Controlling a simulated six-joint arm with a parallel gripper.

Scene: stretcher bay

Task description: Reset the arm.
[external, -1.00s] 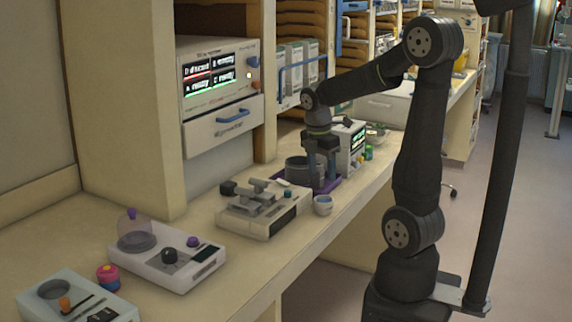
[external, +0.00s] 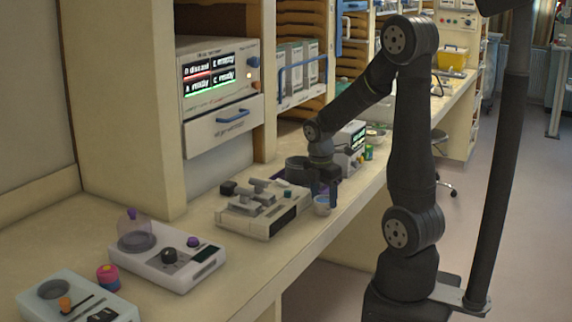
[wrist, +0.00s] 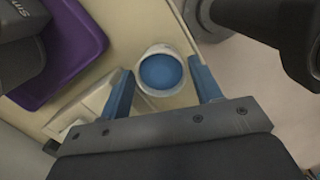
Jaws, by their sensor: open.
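My gripper (external: 323,190) is open and points down at the front edge of the bench. A small white cup (external: 322,207) with blue inside stands right under or between its fingers. In the wrist view the cup (wrist: 160,72) lies between the two blue fingertips of my gripper (wrist: 162,72), with a small gap on each side. I cannot tell whether the fingertips are down beside the cup or still above its rim. Nothing is gripped.
A purple mat (wrist: 78,65) with a dark grey container (external: 297,168) is behind the gripper. A pale device with grey levers (external: 262,208) stands just left of it. The bench's front edge (external: 330,233) is close to the cup.

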